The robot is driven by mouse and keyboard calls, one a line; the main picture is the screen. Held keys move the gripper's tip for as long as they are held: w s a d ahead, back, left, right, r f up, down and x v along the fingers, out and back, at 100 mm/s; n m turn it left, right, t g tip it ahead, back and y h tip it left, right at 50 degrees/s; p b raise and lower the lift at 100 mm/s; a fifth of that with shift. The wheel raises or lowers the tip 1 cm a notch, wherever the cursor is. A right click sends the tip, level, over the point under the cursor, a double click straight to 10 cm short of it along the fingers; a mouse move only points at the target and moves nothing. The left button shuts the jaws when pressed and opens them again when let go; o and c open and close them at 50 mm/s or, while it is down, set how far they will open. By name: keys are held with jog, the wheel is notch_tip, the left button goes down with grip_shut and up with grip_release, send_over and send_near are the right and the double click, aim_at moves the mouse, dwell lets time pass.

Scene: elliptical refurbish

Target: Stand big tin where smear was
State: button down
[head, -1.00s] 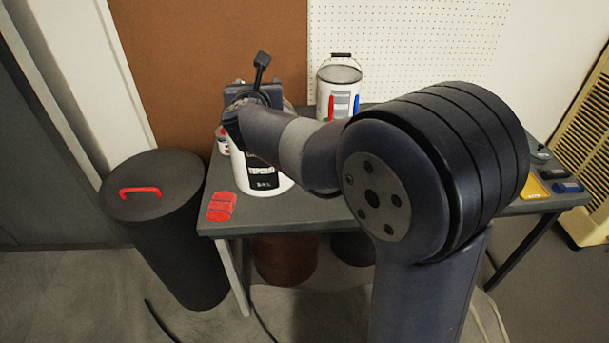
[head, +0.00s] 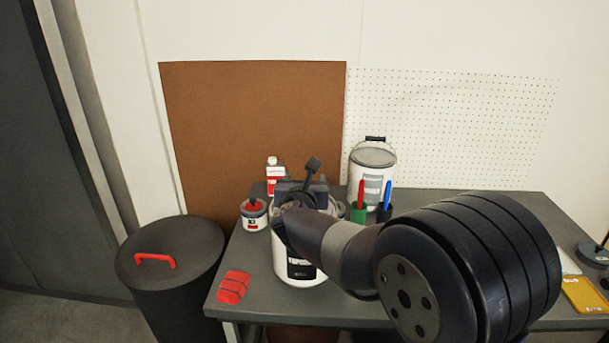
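A big white tin (head: 287,268) with a black label stands upright on the grey workbench, left of the middle. My gripper (head: 305,200) is at the top of this tin, and my wrist covers part of its lid. The fingertips are hidden, so I cannot tell whether they grip the tin. A second large white tin (head: 371,183) with a wire handle and grey label stands at the back by the pegboard. No smear shows in view.
Green (head: 358,212) and black cups hold pens. A black bin (head: 170,258) stands left of the workbench (head: 510,210).

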jog(key=shift+f+b, duration=0.4)
jog(key=shift+f, duration=1.35)
jog(key=shift+c, duration=1.6)
grip_release()
jog(key=shift+f, duration=0.35)
jog(key=shift+r, duration=0.1)
jog(key=s+r, duration=0.1)
jog(key=s, duration=1.1)
jog(key=shift+a+r+b, duration=0.2)
jog(key=shift+r+b, duration=0.2)
jog(key=shift+w, duration=0.1)
